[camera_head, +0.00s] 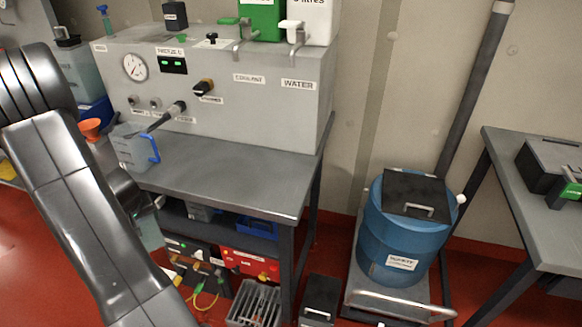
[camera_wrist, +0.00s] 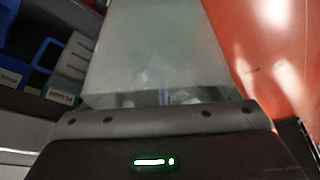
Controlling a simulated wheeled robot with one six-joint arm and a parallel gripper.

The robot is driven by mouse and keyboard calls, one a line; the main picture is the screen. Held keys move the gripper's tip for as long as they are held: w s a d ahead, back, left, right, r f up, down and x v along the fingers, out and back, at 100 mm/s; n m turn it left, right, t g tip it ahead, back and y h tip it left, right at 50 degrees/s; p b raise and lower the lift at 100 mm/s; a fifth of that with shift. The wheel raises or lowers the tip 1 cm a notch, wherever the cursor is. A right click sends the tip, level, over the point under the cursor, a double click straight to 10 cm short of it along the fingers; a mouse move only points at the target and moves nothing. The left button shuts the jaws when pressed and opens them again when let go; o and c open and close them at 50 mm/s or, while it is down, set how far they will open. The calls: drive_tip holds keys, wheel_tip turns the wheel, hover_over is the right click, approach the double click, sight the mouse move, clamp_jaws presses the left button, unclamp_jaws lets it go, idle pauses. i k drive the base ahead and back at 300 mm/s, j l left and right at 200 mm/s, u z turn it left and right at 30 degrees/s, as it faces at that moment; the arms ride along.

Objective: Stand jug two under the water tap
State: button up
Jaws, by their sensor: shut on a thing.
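My gripper (camera_wrist: 162,118) is shut on a translucent pale jug (camera_wrist: 158,50), which fills the middle of the wrist view. No number can be read on it. In the head view this jug (camera_head: 149,232) hangs below the bench top's left front edge, partly hidden by my arm. Another clear jug (camera_head: 130,150) with a blue handle stands on the bench, under a dark hose nozzle; its number is not readable. The white water tap (camera_head: 296,38) is on the white container above the WATER label, well up and right of my gripper.
The grey bench (camera_head: 235,180) is clear to the right of the standing jug. A grey cabinet (camera_head: 250,95) with gauge and knob backs it. A green tap (camera_head: 240,30) is beside the water tap. A blue drum (camera_head: 405,235) stands right; crates and a red box (camera_head: 248,265) sit below.

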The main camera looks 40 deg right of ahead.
sight(287, 162)
drive_tip(key=k+l+u, duration=0.1)
drive_tip(key=l, duration=0.25)
drive_tip(key=k+l+u, duration=0.25)
drive_tip(key=k+l, duration=0.2)
drive_tip(key=l, duration=0.2)
